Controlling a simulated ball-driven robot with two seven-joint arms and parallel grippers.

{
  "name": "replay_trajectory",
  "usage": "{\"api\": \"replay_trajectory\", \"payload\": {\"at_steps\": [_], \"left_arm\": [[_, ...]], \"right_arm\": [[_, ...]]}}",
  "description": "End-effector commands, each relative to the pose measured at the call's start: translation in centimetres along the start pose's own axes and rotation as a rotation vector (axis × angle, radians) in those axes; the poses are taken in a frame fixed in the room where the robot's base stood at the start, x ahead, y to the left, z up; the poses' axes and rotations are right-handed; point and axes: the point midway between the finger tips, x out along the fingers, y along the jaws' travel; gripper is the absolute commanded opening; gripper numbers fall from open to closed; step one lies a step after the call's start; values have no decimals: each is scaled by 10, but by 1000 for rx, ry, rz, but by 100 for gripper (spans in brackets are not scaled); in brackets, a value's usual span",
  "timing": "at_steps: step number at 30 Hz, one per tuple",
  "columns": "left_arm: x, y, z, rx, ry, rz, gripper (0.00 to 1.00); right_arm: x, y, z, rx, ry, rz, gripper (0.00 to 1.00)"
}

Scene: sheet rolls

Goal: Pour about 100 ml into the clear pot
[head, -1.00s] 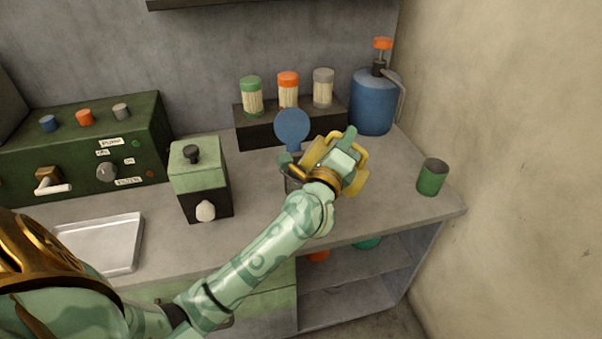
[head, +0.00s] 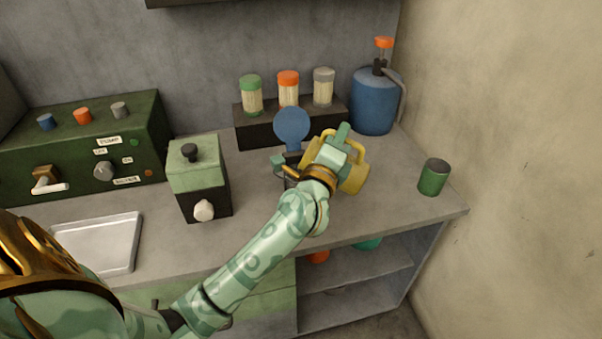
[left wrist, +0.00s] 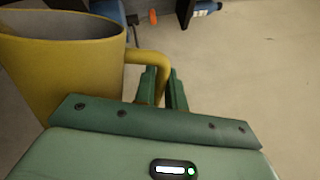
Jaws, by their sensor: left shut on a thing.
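A yellow jug (head: 352,178) is in my left gripper (head: 338,150), above the right part of the counter. In the left wrist view the jug (left wrist: 60,75) fills the left side, with its grey inside partly showing. My left gripper (left wrist: 165,88) is shut on its handle there. No liquid or stream can be made out. A round blue lid-like disc (head: 292,125) stands up just left of and behind the jug. What seems to be the clear pot below it is mostly hidden by my gripper and wrist. My right gripper is not in view.
A green canister (head: 434,177) stands near the right counter edge. A blue pump flask (head: 373,102) stands at the back right. Several capped jars stand on a dark block (head: 257,132). A green-and-black box (head: 200,180) and a metal tray (head: 108,240) are left.

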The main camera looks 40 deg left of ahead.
Motion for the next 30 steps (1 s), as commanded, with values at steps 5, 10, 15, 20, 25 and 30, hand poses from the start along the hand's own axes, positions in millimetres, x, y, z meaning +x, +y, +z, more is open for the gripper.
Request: {"api": "replay_trajectory", "payload": {"at_steps": [5, 10, 15, 20, 25, 30], "left_arm": [[0, 0, 4, -33, -8, -2, 0], [0, -2, 6, -56, -12, -3, 0], [0, -3, 4, -60, -13, -3, 0], [0, -3, 4, -66, -14, -3, 0], [0, -4, 5, -74, -16, -3, 0], [0, -4, 5, -81, -17, -3, 0]], "right_arm": [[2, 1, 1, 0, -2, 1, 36], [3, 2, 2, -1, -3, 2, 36], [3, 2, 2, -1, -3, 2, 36], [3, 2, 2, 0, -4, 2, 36], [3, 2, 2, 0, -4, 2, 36], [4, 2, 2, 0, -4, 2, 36]]}}
